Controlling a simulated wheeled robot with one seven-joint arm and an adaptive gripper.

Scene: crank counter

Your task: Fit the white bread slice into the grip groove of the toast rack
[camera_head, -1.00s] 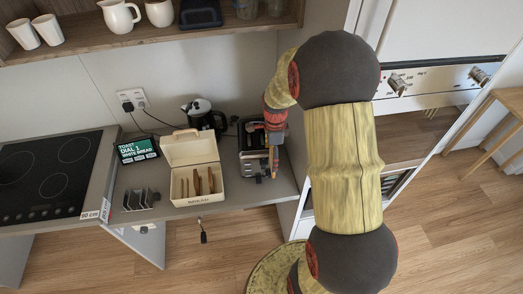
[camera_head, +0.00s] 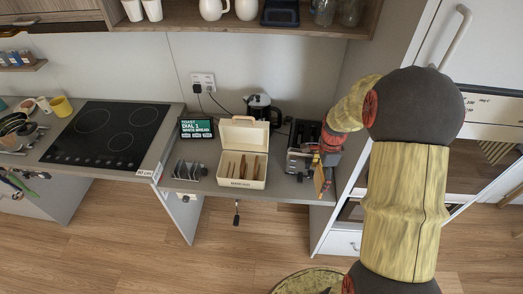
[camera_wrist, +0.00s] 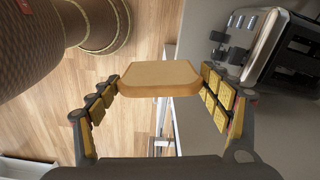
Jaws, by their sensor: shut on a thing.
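The bread slice (camera_wrist: 158,76) is pale with a tan crust. It sits between the two fingers of my gripper (camera_wrist: 160,88) in the wrist view, and the gripper is shut on it. In the head view my gripper (camera_head: 322,172) is beside the toaster, near the counter's right front edge, and the slice (camera_head: 319,180) shows as a small tan patch. The toast rack (camera_head: 190,171) is a dark wire rack at the left of this counter, well apart from my gripper. Its grip groove is too small to make out.
A cream bread bin (camera_head: 227,162) with an open lid and brown slices stands between rack and toaster (camera_head: 299,162). Behind are a kettle (camera_head: 259,106) and a sign (camera_head: 196,129) reading "TOAST DIAL 1 WHITE BREAD". A hob (camera_head: 112,130) lies left; a shelf hangs above.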

